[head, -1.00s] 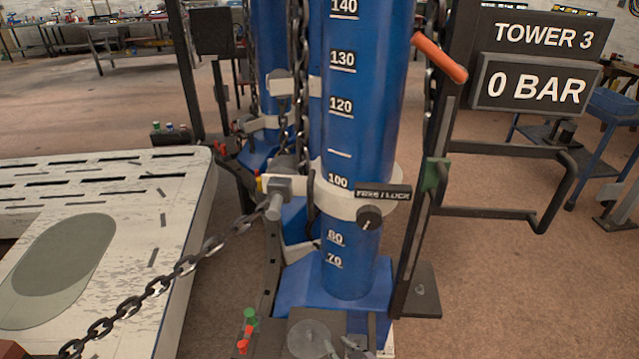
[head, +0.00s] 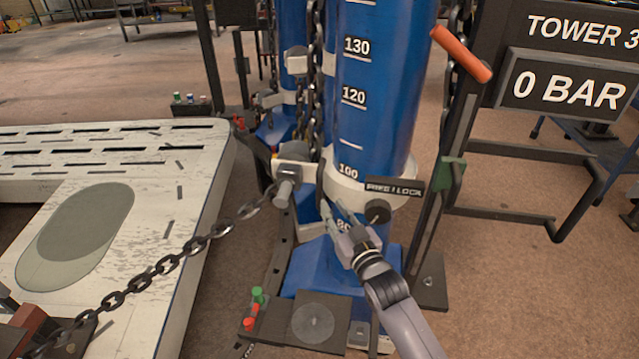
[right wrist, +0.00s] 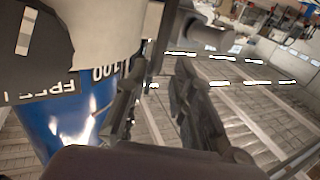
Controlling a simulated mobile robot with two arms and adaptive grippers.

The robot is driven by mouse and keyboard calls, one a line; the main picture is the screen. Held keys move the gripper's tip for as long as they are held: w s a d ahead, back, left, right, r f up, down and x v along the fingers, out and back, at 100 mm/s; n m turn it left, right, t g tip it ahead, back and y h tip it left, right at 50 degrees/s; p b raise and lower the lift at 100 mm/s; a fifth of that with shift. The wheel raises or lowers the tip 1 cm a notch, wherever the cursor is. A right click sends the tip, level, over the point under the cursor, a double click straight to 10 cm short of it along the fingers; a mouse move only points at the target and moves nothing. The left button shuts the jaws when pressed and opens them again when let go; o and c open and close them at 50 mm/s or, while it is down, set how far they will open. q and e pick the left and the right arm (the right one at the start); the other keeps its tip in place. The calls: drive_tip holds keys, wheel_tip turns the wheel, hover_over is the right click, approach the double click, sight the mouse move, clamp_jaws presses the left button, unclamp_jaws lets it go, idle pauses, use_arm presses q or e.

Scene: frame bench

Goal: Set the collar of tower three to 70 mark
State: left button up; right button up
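A dark FREE / LOCK plate (head: 394,187) and a round black knob (head: 377,212) are on the collar's front; I cannot tell the knob's setting. My right gripper (head: 337,216) is in front of the column just below the collar, left of the knob, fingers apart and empty. In the right wrist view its fingers (right wrist: 155,105) are apart beside the collar (right wrist: 105,35). My left gripper is not in view.
A chain (head: 190,250) runs from the collar's left bracket (head: 288,180) to the lower left. An orange-handled lever (head: 462,55) and the 0 BAR display (head: 567,85) stand right. A white slotted bench (head: 150,240) fills the left. Open floor lies at right.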

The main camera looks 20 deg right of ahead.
sight(321, 190)
drive_tip(key=w, duration=0.6)
drive_tip(key=w+a+p, duration=0.1)
drive_tip(key=w, duration=0.2)
drive_tip(key=shift+w, duration=0.1)
drive_tip(key=shift+c, duration=0.4)
clamp_jaws()
